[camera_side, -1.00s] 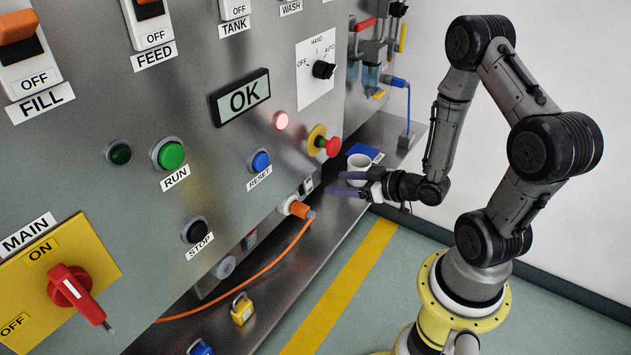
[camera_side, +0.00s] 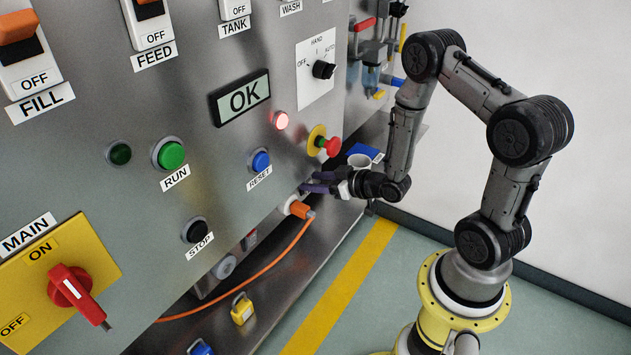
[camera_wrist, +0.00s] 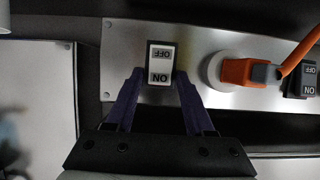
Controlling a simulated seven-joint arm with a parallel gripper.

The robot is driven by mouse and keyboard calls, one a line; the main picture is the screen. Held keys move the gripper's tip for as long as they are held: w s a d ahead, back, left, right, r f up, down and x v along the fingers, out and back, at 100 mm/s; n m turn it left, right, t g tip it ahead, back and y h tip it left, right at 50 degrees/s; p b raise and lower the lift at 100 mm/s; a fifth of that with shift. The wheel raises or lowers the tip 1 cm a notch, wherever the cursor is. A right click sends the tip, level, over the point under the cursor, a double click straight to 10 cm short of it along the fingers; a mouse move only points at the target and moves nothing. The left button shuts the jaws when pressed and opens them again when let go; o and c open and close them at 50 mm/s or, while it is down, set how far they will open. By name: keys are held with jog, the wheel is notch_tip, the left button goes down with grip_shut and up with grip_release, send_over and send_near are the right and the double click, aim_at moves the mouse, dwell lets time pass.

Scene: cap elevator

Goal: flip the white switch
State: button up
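The white switch (camera_wrist: 160,64) shows in the wrist view on a metal strip, its lettering upside down. OFF is at its upper end in the picture and ON at its lower end. My gripper (camera_wrist: 159,76) is open, with one purple finger at each side of the switch's lower end. I cannot tell whether the fingers touch it. In the side view my gripper (camera_side: 318,184) is at the lower right of the panel, and its fingers mostly hide the switch there.
An orange plug (camera_wrist: 243,72) with a cable is just right of the switch, and a dark switch (camera_wrist: 303,80) lies beyond it. A yellow padlock (camera_side: 242,310) is lower left.

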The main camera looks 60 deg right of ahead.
grip_shut()
jog(key=shift+f, duration=0.1)
jog(key=shift+s+f+t, duration=0.2)
jog(key=shift+f+t, duration=0.1)
jog(key=shift+t, duration=0.8)
jog(key=shift+s+f+t, duration=0.1)
jog(key=shift+f+t, duration=0.05)
jog(key=shift+t, duration=0.75)
jog(key=shift+o, duration=1.6)
grip_release()
